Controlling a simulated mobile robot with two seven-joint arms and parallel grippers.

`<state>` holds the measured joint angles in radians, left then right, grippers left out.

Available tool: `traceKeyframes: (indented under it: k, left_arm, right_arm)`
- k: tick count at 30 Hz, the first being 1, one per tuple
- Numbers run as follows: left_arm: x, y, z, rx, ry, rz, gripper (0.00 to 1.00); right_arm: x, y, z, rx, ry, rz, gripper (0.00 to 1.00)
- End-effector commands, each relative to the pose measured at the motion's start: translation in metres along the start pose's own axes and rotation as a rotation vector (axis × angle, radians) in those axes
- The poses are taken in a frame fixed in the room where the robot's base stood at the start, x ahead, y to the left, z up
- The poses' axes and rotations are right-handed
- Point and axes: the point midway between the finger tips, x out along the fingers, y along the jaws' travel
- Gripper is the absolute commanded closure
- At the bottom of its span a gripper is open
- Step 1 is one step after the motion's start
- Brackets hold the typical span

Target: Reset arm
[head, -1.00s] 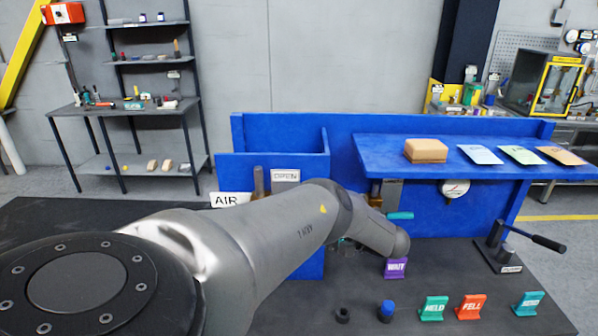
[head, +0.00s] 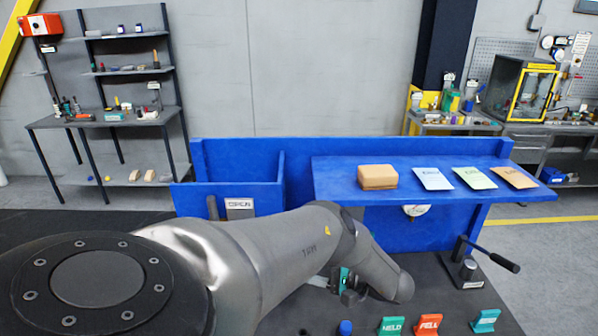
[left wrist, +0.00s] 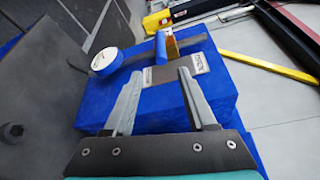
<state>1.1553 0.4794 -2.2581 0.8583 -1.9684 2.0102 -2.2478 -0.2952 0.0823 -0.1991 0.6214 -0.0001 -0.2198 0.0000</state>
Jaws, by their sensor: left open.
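My left arm (head: 280,255) crosses the head view from the left and bends down toward the bench. My left gripper (head: 318,282) shows partly below the wrist, beside the arm's bend, with nothing seen in it. In the left wrist view its two grey fingers (left wrist: 160,78) are spread apart and empty, above a blue box (left wrist: 155,108). A lever with a black handle (head: 489,254) stands on the bench at the right, apart from the gripper. The valve area below the blue shelf is mostly hidden by my arm. My right gripper does not show.
A blue panel (head: 250,155) with a shelf (head: 330,180) stands behind my arm; a tan block (head: 377,177) and several cards lie on it. Green (head: 391,326), red (head: 427,324) and teal (head: 486,321) signs and a blue-topped part (head: 345,327) stand in front. A gauge (head: 417,211) hangs under the shelf.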

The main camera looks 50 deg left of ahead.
Motion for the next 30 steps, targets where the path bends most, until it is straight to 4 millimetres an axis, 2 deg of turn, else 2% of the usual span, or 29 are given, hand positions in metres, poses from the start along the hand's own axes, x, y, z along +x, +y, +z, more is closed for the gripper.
traceKeyframes:
  k: [15,18,20,23,24,26,27,30]
  left_arm:
    - [0.000,0.000,0.000,-0.001,0.000,0.000,0.43]
    - [-0.001,0.012,0.002,0.001,-0.003,0.029,0.43]
    - [-0.004,0.032,0.005,-0.002,-0.008,0.080,0.43]
    - [-0.014,0.088,0.019,-0.010,-0.039,0.223,0.43]
    - [-0.021,0.115,0.027,-0.018,-0.062,0.296,0.43]
    - [-0.034,0.157,0.042,-0.036,-0.114,0.414,0.43]
    - [-0.045,0.185,0.053,-0.051,-0.156,0.493,0.43]
    - [-0.077,0.248,0.085,-0.095,-0.295,0.681,0.43]
  right_arm:
    - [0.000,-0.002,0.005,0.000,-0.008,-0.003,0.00]
    - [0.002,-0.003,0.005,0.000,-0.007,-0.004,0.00]
    - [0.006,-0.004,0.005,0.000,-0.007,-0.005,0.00]
    - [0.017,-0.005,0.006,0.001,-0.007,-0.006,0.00]
    - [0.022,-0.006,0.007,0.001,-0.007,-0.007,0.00]
    - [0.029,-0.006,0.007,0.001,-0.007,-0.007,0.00]
    - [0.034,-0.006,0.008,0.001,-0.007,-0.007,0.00]
    - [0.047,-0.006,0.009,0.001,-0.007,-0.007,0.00]
